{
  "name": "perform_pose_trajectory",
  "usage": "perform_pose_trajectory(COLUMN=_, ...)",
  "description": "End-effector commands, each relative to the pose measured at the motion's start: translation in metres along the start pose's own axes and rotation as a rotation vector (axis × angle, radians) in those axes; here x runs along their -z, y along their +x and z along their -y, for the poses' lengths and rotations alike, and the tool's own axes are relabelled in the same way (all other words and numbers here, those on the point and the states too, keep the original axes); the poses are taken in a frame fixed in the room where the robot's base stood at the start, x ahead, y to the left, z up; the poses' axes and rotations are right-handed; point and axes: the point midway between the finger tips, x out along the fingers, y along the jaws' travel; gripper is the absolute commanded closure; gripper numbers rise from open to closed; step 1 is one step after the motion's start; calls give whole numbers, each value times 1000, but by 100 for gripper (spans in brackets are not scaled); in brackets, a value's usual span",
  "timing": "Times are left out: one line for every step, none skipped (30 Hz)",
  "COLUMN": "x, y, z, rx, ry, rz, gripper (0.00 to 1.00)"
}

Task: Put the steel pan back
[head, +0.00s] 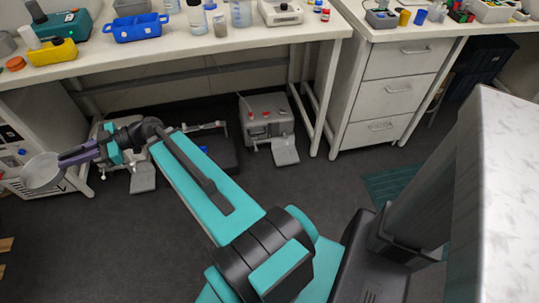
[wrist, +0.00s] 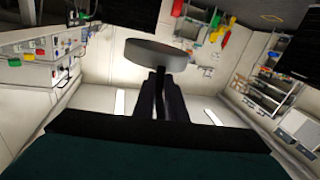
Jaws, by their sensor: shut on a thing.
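The steel pan (head: 42,172) is a round, shallow grey dish at the far left of the head view. My gripper (head: 68,159) is shut on it and holds it out in the air at the end of my stretched arm, below bench height. In the wrist view the pan (wrist: 156,54) shows nearly edge-on beyond the fingertips of my gripper (wrist: 158,78). The fingers partly hide the place where they grip it. I cannot tell from these frames where the pan's own resting place is.
A white bench (head: 190,48) crosses the back, bearing a blue tray (head: 136,27) and bottles. A white cabinet (head: 22,140) stands close behind the pan. A grey device (head: 268,117) is on the floor under the bench. A drawer unit (head: 393,88) stands right. Dark floor (head: 115,240) is clear in front.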

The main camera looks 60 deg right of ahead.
Motion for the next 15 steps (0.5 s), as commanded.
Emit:
perform_pose_trajectory(x=-10, y=-7, z=-7, rx=-17, ry=1, rz=1, gripper=100)
perform_pose_trajectory(x=-15, y=-11, z=-11, rx=-27, ry=1, rz=2, gripper=100)
perform_pose_trajectory(x=-22, y=-18, z=-18, rx=-43, ry=2, rz=4, gripper=100)
perform_pose_trajectory(x=-29, y=-24, z=-23, rx=-56, ry=3, rz=5, gripper=100)
perform_pose_trajectory(x=-35, y=-30, z=-28, rx=-70, ry=3, rz=6, gripper=100)
perform_pose_trajectory(x=-44, y=-39, z=-35, rx=-90, ry=3, rz=8, gripper=100)
perform_pose_trajectory(x=-51, y=-46, z=-41, rx=-106, ry=2, rz=9, gripper=100)
perform_pose_trajectory(x=-58, y=-54, z=-47, rx=-123, ry=2, rz=11, gripper=100)
perform_pose_trajectory(x=-68, y=-65, z=-54, rx=-145, ry=4, rz=13, gripper=100)
perform_pose_trajectory(x=-75, y=-73, z=-60, rx=-162, ry=4, rz=15, gripper=100)
perform_pose_trajectory(x=-82, y=-81, z=-65, rx=-178, ry=3, rz=16, gripper=100)
perform_pose_trajectory(x=-92, y=-93, z=-72, rx=-201, ry=2, rz=19, gripper=100)
perform_pose_trajectory(x=-99, y=-101, z=-77, rx=-217, ry=3, rz=20, gripper=100)
perform_pose_trajectory(x=-106, y=-110, z=-82, rx=-234, ry=4, rz=22, gripper=100)
perform_pose_trajectory(x=-116, y=-121, z=-88, rx=-256, ry=3, rz=24, gripper=100)
